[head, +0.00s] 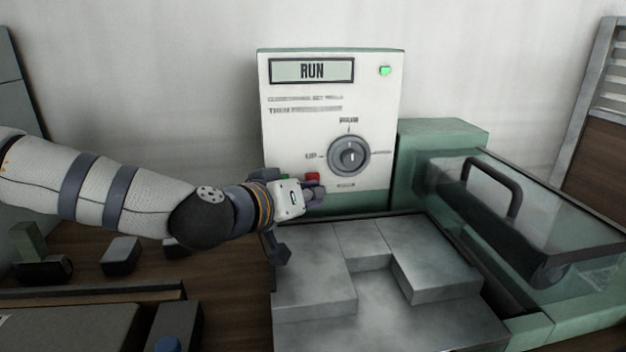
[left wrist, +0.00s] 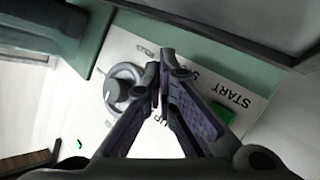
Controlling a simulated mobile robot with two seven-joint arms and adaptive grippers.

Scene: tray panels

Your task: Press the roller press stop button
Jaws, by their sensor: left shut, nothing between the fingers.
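The roller press panel (head: 283,130) stands upright, its display (head: 312,70) reading RUN, with a green light (head: 385,71) lit at top right. A red button (head: 312,177) shows low on the panel, just above the fingers of my left gripper (head: 316,192). The gripper is shut and empty, close in front of the panel; contact cannot be told. In the left wrist view its fingertips (left wrist: 163,65) meet over the panel and hide the red button. A green button (left wrist: 223,114) beside the word START shows to their right. My right gripper is not in view.
A dial knob (head: 349,155) sticks out right of the red button. Below the panel is a grey metal stepped bed (head: 350,285). A clear cover with a dark handle (head: 492,180) stands at the right. Small dark blocks (head: 121,255) lie on the wooden table at left.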

